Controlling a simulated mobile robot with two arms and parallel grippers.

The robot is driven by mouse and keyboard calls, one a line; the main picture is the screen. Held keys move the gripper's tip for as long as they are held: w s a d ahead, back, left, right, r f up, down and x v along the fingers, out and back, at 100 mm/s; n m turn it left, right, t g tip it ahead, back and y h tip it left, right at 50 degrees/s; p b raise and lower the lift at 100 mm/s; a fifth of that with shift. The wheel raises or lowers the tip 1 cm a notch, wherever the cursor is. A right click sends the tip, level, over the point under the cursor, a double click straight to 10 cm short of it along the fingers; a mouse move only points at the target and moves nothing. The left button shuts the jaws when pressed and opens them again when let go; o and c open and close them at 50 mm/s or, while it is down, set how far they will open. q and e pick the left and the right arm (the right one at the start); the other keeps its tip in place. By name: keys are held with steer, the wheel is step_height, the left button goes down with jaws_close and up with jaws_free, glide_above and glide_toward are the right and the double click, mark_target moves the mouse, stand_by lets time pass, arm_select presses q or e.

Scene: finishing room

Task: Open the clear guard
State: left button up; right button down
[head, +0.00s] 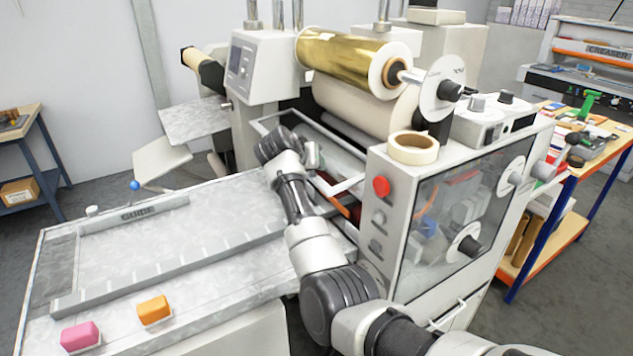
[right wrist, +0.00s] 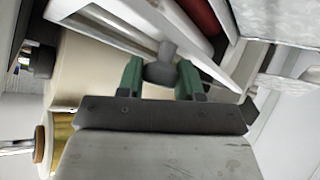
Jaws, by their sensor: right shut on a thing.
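The clear guard (head: 349,185) is a pale-framed see-through panel at the machine's infeed, below the rollers, in the middle of the head view. It looks tilted; part of it is hidden behind my right arm. In the right wrist view its pale frame (right wrist: 115,42) runs across the top. A dark grey knob (right wrist: 161,72) on the guard sits between the green fingers of my right gripper (right wrist: 160,80), which is shut on it. In the head view the right gripper (head: 312,155) is at the guard, partly hidden by its own wrist. My left gripper is not in view.
A gold foil roll (head: 340,57) and a white roller sit above the guard. A tape roll (head: 413,148) and red button (head: 381,186) are on the machine's right housing. The feed table (head: 215,215) lies left, with pink (head: 80,336) and orange (head: 154,309) blocks.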

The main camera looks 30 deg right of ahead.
steer(key=r, duration=0.2)
steer(key=d+r+p, duration=0.1)
steer(key=r, duration=0.1)
steer(key=shift+w+d+r, duration=0.1)
steer(key=shift+r, duration=0.2)
steer(key=shift+d+r+p, duration=0.45)
steer(key=shift+r+p, duration=0.15)
steer(key=shift+r, duration=0.15)
steer(key=shift+d+r, duration=0.15)
steer(key=shift+r, duration=0.1)
steer(key=c, duration=0.9)
jaws_free()
steer(key=shift+d, duration=0.1)
steer(key=shift+o, duration=0.7)
steer(key=shift+d+f, duration=0.15)
steer(key=shift+d, duration=0.05)
steer(key=shift+a, duration=0.2)
